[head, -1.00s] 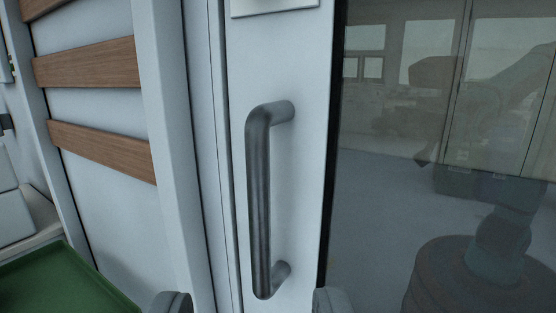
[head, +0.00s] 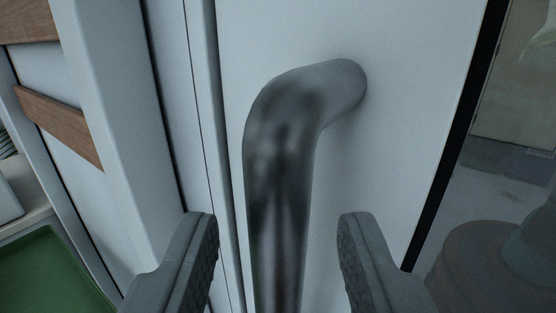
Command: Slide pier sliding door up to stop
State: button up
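The sliding door has a white frame (head: 410,120) and a dark-edged glass pane (head: 490,180) on the right. A grey metal bar handle (head: 280,180) stands upright on the white frame, close to the camera. Its upper bend and upper mount show; its lower end is out of view. My gripper (head: 278,220) is open, with one finger on each side of the handle bar. A gap shows between the bar and each finger, so neither finger appears to touch it.
A white post (head: 110,120) and wooden slats (head: 60,125) stand to the left of the door. A green tray-like surface (head: 55,275) lies at the lower left. The glass shows a dim reflection at the right.

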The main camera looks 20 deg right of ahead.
jog(key=shift+x, duration=1.4)
grip_shut()
